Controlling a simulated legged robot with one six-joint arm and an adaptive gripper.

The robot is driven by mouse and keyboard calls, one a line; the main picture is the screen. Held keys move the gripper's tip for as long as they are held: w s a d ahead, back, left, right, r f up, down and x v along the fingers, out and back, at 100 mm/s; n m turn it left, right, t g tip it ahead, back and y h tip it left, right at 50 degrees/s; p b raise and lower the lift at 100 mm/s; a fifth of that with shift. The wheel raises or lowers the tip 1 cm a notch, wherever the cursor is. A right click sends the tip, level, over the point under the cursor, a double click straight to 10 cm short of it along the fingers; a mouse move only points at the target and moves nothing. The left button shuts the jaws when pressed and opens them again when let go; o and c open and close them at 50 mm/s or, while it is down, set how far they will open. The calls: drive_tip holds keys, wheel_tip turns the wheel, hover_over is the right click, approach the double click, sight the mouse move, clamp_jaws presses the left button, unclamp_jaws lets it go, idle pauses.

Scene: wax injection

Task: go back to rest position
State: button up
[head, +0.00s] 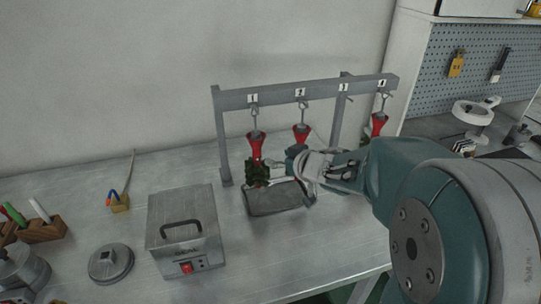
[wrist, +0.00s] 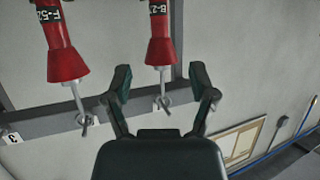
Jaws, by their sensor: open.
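My gripper (head: 292,160) is stretched out in front of the grey rack (head: 320,91), close below the red funnel-shaped piece (head: 301,133) on hook 2. In the wrist view my gripper (wrist: 162,82) is open, its two dark fingers spread and nothing held. A red piece marked "B-2" (wrist: 161,45) shows beyond the gap between the fingers, on its hook; another marked "F-52" (wrist: 64,55) is to the left. In the head view, red pieces also hang at hook 1 (head: 256,142), with a dark green cluster (head: 257,172) below, and at hook 4 (head: 378,125).
A grey tray (head: 275,200) lies under the rack. On the metal table (head: 250,255) stand a metal box with a handle (head: 183,225), a round-based metal part (head: 110,262) and a pen holder (head: 42,230). A pegboard (head: 480,65) is at right. The front middle of the table is clear.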

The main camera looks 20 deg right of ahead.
drive_tip(key=s+d+r+m+g+h, duration=0.1)
drive_tip(key=s+d+r+m+h, duration=0.35)
drive_tip(key=s+h, duration=0.45)
drive_tip(key=s+a+f+g+y, duration=0.1)
drive_tip(key=s+a+g+y, duration=0.1)
drive_tip(key=s, duration=0.6)
drive_tip(key=s+a+f+g+y, duration=0.2)
drive_tip(key=s+a+g, duration=0.2)
drive_tip(key=s, duration=0.5)
drive_tip(key=shift+a, duration=1.1)
